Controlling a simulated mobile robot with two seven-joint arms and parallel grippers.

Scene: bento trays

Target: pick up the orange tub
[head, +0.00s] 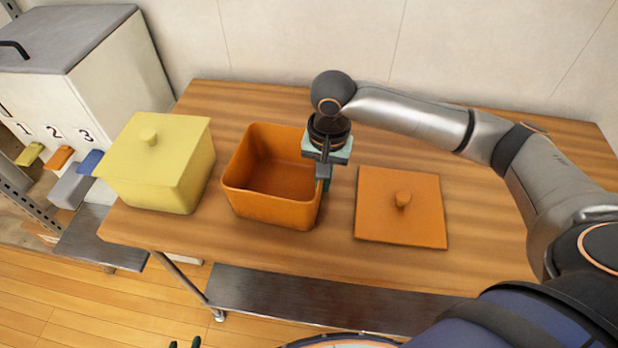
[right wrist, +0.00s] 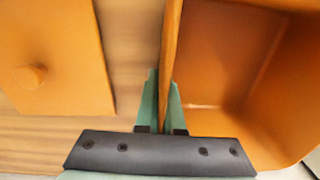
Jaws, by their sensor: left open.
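The orange tub (head: 236,195) stands open and upright on the wooden table, and it looks empty. Its inside also shows in the right wrist view (right wrist: 225,60). My right gripper (right wrist: 164,95) points down at the tub's right wall, with one finger inside and one outside. The fingers are close together and appear shut on that wall; in the head view the gripper (head: 323,178) partly hides the rim. My left gripper (head: 185,343) shows only as dark tips at the bottom edge, open and away from the tub.
The orange lid (head: 380,220) with its knob lies flat right of the tub. A yellow lidded tub (head: 180,185) stands close on the left. The wall (head: 300,40) is behind the wooden table (head: 420,275). A numbered white cabinet (head: 110,90) is at far left.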

